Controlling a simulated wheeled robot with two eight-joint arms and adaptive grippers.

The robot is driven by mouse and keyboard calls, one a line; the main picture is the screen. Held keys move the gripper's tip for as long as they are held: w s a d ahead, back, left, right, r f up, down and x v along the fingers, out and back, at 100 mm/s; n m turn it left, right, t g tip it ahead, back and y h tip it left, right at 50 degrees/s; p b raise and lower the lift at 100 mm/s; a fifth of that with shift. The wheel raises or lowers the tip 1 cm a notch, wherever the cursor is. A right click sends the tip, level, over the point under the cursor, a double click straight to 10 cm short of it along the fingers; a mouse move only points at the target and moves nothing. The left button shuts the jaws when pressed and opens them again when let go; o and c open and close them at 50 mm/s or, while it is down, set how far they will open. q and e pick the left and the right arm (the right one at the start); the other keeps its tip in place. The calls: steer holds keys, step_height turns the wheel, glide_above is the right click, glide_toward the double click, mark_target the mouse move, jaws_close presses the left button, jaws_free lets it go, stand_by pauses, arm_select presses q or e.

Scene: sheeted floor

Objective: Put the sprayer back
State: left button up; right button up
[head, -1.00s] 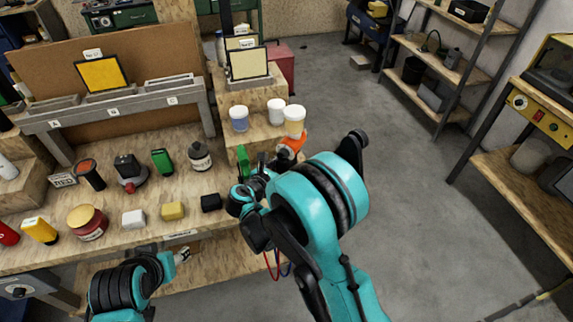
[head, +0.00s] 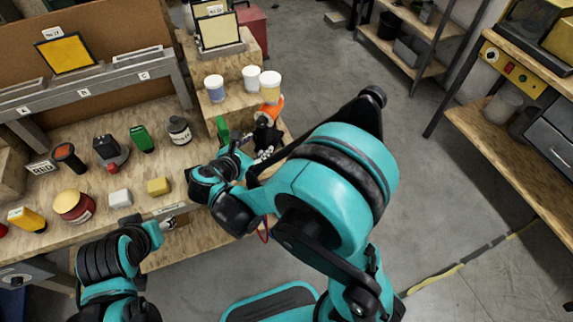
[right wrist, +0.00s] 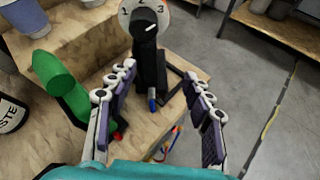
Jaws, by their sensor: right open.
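What looks like the sprayer, an orange and black device (head: 270,110), stands at the right end of the bench, in front of the stepped shelf with the cups. The right wrist view shows its black body (right wrist: 150,62) with a dial marked 1, 2, 3 at the top. My right gripper (head: 262,155) is close to it. In the right wrist view its fingers (right wrist: 158,78) are apart, with the black body beyond and between them and no visible grip. My left gripper (head: 168,223) is by the bench's front edge, mostly hidden by its arm.
A green object (head: 222,128) stands just left of the sprayer; it also shows beside the left finger in the right wrist view (right wrist: 62,88). Cups (head: 252,78) stand on the step behind. Open floor (head: 370,130) lies to the right.

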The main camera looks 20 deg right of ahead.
steer(key=s+d+r+m+y, duration=0.2)
steer(key=s+m, duration=0.6)
steer(key=m, duration=0.4)
steer(key=s+d+r+m+g+y, duration=0.1)
steer(key=s+d+m+y, duration=0.3)
steer(key=s+m, duration=0.5)
steer(key=r+m+y, duration=0.1)
steer(key=m+y, duration=0.1)
steer(key=m, duration=0.1)
steer(key=shift+s+d+g+y, duration=0.2)
steer(key=shift+d+g+y, duration=0.1)
steer(key=shift+y, duration=0.1)
